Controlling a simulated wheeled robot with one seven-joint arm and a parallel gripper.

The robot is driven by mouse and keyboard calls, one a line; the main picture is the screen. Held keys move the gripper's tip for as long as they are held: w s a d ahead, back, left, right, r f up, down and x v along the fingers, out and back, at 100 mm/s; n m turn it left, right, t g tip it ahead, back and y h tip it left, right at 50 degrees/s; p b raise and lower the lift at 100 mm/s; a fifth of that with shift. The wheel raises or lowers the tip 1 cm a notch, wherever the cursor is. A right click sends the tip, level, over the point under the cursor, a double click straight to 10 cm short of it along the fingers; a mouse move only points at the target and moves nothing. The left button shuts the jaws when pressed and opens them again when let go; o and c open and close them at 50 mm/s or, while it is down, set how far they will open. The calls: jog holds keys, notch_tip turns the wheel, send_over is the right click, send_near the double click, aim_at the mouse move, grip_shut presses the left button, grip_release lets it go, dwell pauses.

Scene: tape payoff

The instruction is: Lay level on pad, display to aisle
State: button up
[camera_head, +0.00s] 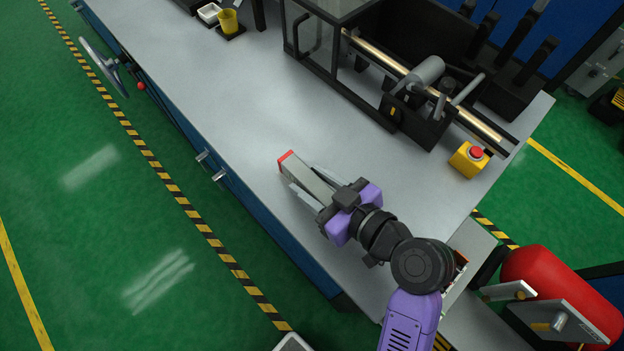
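A grey bar with a red end cap, which I take to be the level (307,175), shows in the head view near the front edge of the bench. My gripper (311,184) has its pale fingers along both sides of the bar and appears shut on it. The red end points up and left, away from my wrist. The other end is hidden by the gripper, and no display can be made out. Whether the bar touches the bench cannot be told. A small dark pad (238,34) lies at the far end of the bench under a yellow cup; no other pad is clear.
The grey bench top (225,95) is clear left of my gripper. A black-framed machine with a brass-coloured shaft (380,55) stands at the back. A yellow box with a red button (469,159) sits right. A white dish (209,12) is near the cup. Striped tape (180,195) borders the green floor.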

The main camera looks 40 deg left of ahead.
jog(key=shift+o, duration=0.5)
jog(key=shift+r, duration=0.2)
jog(key=v, duration=1.2)
jog(key=shift+b, duration=0.3)
